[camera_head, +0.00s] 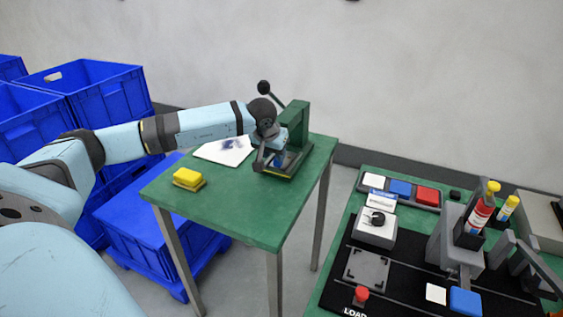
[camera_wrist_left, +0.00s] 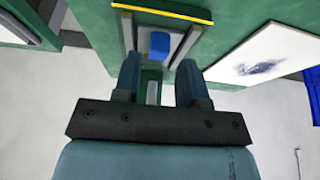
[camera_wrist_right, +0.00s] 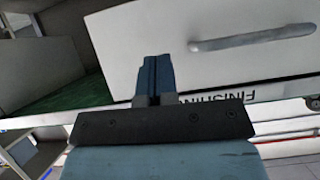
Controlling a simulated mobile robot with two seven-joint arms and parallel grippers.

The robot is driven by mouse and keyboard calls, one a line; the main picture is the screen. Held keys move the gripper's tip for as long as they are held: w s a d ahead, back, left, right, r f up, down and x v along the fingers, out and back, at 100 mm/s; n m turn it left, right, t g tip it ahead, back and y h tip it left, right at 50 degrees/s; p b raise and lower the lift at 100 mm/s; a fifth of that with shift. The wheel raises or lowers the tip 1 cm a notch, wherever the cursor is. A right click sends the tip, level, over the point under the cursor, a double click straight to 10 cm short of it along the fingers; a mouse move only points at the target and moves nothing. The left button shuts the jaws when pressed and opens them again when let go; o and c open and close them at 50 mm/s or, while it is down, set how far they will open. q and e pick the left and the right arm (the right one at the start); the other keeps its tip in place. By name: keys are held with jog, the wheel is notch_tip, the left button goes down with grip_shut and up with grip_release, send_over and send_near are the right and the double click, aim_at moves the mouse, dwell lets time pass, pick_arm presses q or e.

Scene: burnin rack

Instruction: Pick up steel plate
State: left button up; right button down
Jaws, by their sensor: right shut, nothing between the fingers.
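My left gripper (camera_head: 266,164) is at the green press (camera_head: 295,125) on the green table. In the left wrist view its two fingers (camera_wrist_left: 165,75) stand apart, with a narrow pale grey strip (camera_wrist_left: 153,92) showing between them. Beyond the fingertips is a blue block (camera_wrist_left: 159,46) between grey rails. I cannot tell whether the grey strip is the steel plate, and no other piece is clearly one. My right gripper (camera_wrist_right: 155,75) is shut and empty, in front of a pale panel (camera_wrist_right: 140,40) with a grey handle; it is not visible in the head view.
A white sheet (camera_head: 225,150) with a dark smudge and a yellow block (camera_head: 188,179) lie on the green table (camera_head: 240,205). Blue crates (camera_head: 110,95) stand at the left. A second table at right holds a black mat (camera_head: 330,285) and several devices. Floor shows between the tables.

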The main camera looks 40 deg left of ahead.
pick_arm(q)
jog(key=x, duration=0.4)
jog(key=shift+w+a+f, duration=0.1)
jog(key=shift+w+f, duration=0.1)
jog(key=shift+c, duration=0.4)
grip_shut()
jog(key=shift+r, duration=0.2)
